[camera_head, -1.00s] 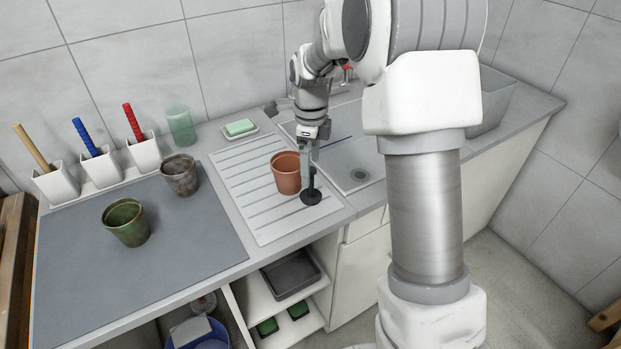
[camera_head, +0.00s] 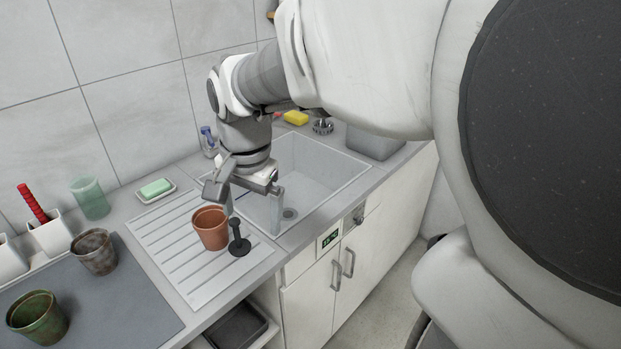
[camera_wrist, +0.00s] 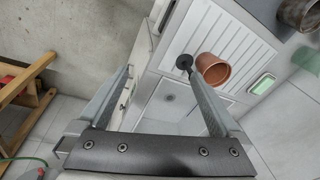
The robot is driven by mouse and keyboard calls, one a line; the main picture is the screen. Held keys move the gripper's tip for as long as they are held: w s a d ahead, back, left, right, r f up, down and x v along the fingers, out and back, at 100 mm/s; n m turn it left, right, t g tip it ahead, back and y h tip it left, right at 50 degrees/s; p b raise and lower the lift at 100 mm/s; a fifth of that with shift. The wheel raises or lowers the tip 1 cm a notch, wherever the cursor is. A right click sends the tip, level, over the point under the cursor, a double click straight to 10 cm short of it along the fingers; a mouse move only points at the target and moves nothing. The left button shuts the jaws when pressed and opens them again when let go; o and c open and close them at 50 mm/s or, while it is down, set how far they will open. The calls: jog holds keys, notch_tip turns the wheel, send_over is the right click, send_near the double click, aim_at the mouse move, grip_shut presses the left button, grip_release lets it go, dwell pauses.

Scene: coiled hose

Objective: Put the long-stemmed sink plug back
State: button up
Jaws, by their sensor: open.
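The black long-stemmed sink plug (camera_head: 239,246) stands upright, wide disc down, on the ribbed drainboard beside a terracotta pot. It also shows in the wrist view (camera_wrist: 184,62), near the tip of my right-hand finger. My gripper (camera_head: 253,210) is open and empty, its fingers pointing down. It is above the plug's level, between the plug and the sink basin; whether a finger touches the stem I cannot tell. The sink basin (camera_head: 318,172) has a round drain (camera_head: 289,213) in its floor, partly beside my finger in the head view. The drain also shows in the wrist view (camera_wrist: 168,97).
The terracotta pot (camera_head: 210,230) stands close to the plug's left. A green soap (camera_head: 155,188) in a dish, a green tumbler (camera_head: 90,198) and two more pots stand further left. A yellow sponge (camera_head: 296,118) lies behind the basin. The basin floor looks clear.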

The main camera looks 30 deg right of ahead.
jog(key=s+r+n+t, duration=0.2)
jog(key=s+n+t, duration=0.1)
jog(key=s+n, duration=0.7)
jog(key=shift+s+r+t, duration=0.3)
jog(key=shift+s+r, duration=0.1)
jog(key=shift+s, duration=0.7)
jog(key=shift+a+r, duration=0.1)
jog(key=shift+r+p, duration=0.7)
jog(key=shift+p, duration=0.05)
